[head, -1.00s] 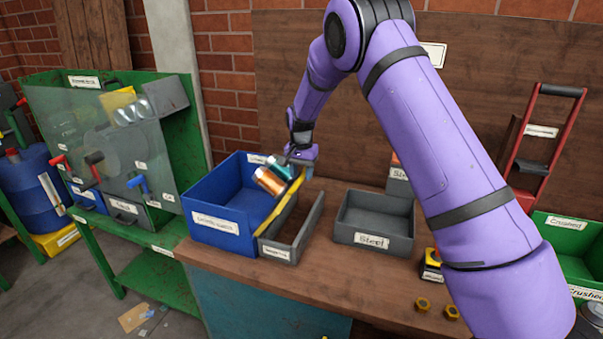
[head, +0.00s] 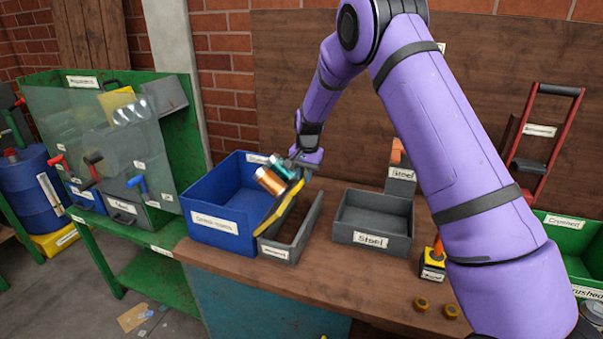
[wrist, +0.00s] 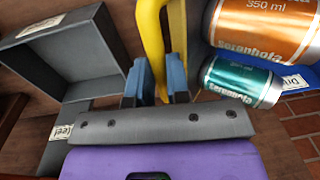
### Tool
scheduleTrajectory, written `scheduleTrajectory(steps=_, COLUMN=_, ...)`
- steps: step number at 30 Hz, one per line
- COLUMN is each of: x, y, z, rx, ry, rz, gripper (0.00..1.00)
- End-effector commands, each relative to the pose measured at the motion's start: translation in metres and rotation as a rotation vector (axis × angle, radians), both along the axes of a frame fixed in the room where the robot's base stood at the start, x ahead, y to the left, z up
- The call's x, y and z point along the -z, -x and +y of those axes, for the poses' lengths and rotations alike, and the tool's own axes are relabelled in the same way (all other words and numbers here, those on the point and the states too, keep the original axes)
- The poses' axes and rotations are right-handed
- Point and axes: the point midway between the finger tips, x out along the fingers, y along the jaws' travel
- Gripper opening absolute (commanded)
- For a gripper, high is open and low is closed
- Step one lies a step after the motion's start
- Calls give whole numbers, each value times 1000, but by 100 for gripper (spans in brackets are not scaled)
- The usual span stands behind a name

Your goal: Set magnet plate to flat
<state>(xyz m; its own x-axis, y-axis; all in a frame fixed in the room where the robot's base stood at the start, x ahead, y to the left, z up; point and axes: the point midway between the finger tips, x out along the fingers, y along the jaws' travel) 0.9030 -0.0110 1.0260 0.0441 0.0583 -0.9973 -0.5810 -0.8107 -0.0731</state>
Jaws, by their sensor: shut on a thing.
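The magnet plate appears as a yellow bar (head: 283,207), tilted over the narrow grey bin (head: 318,216) beside the blue bin. An orange can (head: 270,181) and a teal can (head: 283,166) lie against its left side. In the wrist view the orange can (wrist: 262,28) and teal can (wrist: 240,82) are right of the yellow bar (wrist: 150,35). My gripper (head: 301,166) is at the bar's upper end. In the wrist view my gripper's blue fingers (wrist: 156,80) are shut around the yellow bar. The grasped spot is partly hidden.
A blue bin (head: 215,237) stands left and a grey bin labelled Steel (head: 372,248) right. A yellow block with an orange handle (head: 433,264) and two yellow nuts (head: 422,304) sit near the front edge. A green crushed bin (head: 563,222) is far right. Bare wood shows in front.

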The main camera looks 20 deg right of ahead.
Motion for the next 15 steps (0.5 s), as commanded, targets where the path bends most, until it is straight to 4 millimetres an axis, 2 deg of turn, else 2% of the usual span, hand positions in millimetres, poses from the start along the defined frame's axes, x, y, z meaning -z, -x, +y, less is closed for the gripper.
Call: scheduleTrajectory(steps=15, x=32, y=22, z=-30, rx=5, ry=-198, rz=-138, gripper=0)
